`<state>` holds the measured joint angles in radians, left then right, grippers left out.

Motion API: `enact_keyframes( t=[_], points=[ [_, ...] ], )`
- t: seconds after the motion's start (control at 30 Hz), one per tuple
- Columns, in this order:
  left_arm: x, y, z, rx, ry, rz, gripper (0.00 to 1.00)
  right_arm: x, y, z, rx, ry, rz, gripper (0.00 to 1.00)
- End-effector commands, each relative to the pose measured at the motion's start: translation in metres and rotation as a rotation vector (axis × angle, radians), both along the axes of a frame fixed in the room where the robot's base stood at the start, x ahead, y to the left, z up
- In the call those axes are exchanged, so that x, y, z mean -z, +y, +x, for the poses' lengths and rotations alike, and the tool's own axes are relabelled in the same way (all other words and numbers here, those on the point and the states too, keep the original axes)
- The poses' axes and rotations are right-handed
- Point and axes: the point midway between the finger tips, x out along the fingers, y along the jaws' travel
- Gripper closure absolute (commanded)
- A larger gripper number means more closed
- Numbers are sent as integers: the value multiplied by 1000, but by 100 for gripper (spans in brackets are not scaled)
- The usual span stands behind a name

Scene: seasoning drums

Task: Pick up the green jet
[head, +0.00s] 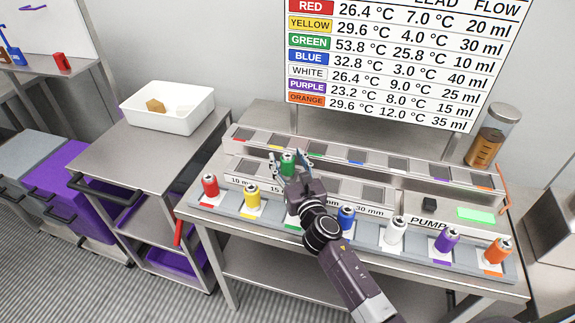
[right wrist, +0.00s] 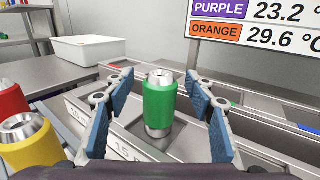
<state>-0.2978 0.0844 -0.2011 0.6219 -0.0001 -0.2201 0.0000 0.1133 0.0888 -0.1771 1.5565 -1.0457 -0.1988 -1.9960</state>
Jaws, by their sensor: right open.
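The green jet (head: 288,162) is a green cylinder with a metal top and base. It stands upright at the raised metal block behind the front row of jets, near the 10 mm and 15 mm labels. In the right wrist view the green jet (right wrist: 160,103) is between the blue-padded fingers of my right gripper (right wrist: 160,108), with a gap on each side. My right gripper (head: 290,165) is open around it in the head view and partly hides it. My left gripper is in neither view.
Red (head: 210,187), yellow (head: 252,197), blue (head: 345,218), white (head: 396,233), purple (head: 446,241) and orange (head: 496,251) jets stand along the front tray. A white bin (head: 168,122) is on the left cart. A reading board (head: 400,60) stands behind.

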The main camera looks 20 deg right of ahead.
Motion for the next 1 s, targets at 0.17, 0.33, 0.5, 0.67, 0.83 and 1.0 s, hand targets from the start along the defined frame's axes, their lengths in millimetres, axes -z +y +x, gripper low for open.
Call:
enact_keyframes(
  t=[0.17,0.33,0.5,0.67,0.83,1.0],
  points=[
    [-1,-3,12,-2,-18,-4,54,0,0,0,0,0,0,50],
    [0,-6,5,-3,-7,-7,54,0,0,0,0,0,0,64],
    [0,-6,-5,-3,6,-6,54,0,0,0,0,0,0,83],
    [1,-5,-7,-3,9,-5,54,0,0,0,0,0,0,100],
    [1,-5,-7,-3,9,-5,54,-1,0,0,0,-2,0,100],
    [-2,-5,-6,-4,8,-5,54,-5,0,1,-1,-4,-1,100]
  ],
)
